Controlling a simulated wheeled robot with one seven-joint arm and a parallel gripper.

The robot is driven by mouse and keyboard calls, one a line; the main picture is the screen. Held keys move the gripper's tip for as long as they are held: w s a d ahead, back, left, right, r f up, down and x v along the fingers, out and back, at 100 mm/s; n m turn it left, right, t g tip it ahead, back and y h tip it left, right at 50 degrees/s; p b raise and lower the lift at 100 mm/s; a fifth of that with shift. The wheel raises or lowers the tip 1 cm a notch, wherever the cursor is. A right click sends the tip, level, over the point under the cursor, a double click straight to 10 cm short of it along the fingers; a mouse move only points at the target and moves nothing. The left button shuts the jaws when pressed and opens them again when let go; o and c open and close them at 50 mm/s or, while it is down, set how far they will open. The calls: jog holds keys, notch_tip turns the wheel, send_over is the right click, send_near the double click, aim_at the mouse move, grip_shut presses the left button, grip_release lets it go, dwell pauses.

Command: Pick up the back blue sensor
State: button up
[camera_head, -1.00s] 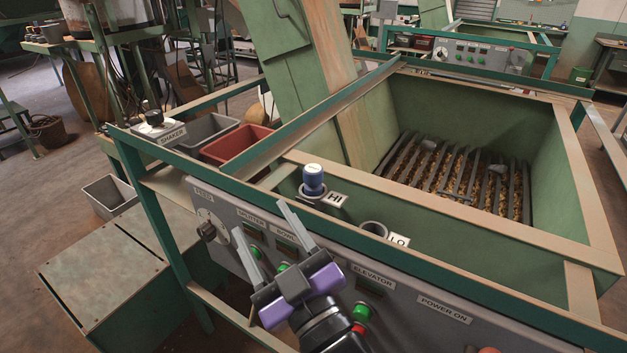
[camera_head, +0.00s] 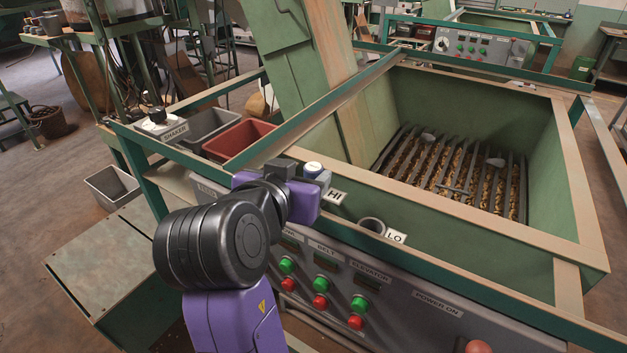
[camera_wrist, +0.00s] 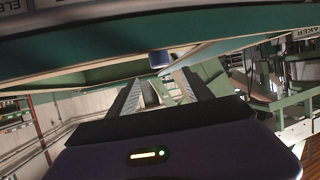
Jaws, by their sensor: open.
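The blue sensor (camera_head: 314,169) sits upright in the holder beside the HI label (camera_head: 335,197) on the hopper's rim. In the head view only its pale top and a bit of blue show; my gripper and wrist hide the rest. In the head view my gripper (camera_head: 292,177) is right by the sensor; contact cannot be told.
The ring holder (camera_head: 372,225) by the LO label (camera_head: 396,237) is empty. A green frame rail (camera_head: 430,270) runs along the front, above the grey control panel (camera_head: 400,305). A sloped rail (camera_head: 330,110) passes behind the sensor. A red bin (camera_head: 240,140) stands behind to the left.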

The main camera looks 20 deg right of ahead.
aim_at(313, 168)
jog(key=p+x, duration=0.2)
jog(key=x, duration=0.4)
jog(key=shift+w+f, duration=0.2)
jog(key=shift+f, duration=0.05)
grip_shut()
